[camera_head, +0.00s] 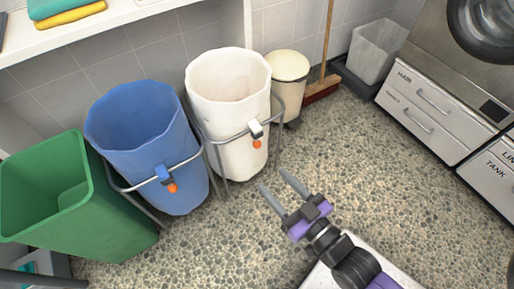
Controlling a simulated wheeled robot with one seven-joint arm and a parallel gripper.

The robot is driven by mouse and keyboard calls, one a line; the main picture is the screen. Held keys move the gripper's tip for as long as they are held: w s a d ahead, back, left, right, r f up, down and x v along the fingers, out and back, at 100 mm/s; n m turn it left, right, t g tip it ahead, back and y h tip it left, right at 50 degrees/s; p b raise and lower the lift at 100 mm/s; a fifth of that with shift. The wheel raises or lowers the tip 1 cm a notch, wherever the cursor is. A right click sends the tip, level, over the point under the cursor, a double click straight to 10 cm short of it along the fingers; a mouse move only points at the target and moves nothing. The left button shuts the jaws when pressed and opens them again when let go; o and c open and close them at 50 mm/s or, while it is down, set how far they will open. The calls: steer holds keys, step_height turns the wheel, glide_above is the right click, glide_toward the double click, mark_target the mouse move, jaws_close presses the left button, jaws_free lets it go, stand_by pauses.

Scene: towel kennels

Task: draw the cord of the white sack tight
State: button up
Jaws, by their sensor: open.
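The white sack (223,108) hangs open-mouthed in a grey metal hoop stand (279,112) near the middle of the view. On its front, at the hoop, is a white cord lock (255,129) with an orange ball (257,144) just below it. The cord itself is too small to make out clearly. My gripper (278,187) is open and empty. Its two grey fingers point up and left toward the white sack, over the speckled floor. In the picture it is below and right of the orange ball and apart from it.
A blue sack (147,150) in a similar stand, also with an orange ball (172,188), stands left of the white sack. A green bin (60,200) is further left. A cream bin (286,68) and broom (326,50) stand behind. Speckled floor (350,150) is clear at right.

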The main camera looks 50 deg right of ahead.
mark_target(259, 147)
steer(key=w+d+f+m+h+b, duration=0.1)
steer(key=w+d+f, duration=0.3)
steer(key=f, duration=0.2)
steer(key=w+d+f+m+h+b, duration=0.1)
steer(key=w+d+f, duration=0.2)
steer(key=w+f, duration=0.2)
steer(key=w+d+f+h+b, duration=0.1)
steer(key=w+d+f+h, duration=0.1)
steer(key=w+d+f, duration=0.2)
steer(key=shift+w+d+f+m+g+b, duration=0.15)
steer(key=shift+d+f+m+g+b, duration=0.05)
steer(key=shift+f, duration=0.7)
steer(key=shift+w+d+f+m+g+b, duration=0.1)
steer(key=shift+d+f+m+g+b, duration=0.1)
steer(key=shift+f, duration=0.8)
steer(key=b+x, duration=0.2)
steer(key=x, duration=0.5)
steer(key=shift+w+d, duration=0.15)
steer(key=shift+d, duration=0.05)
jaws_close()
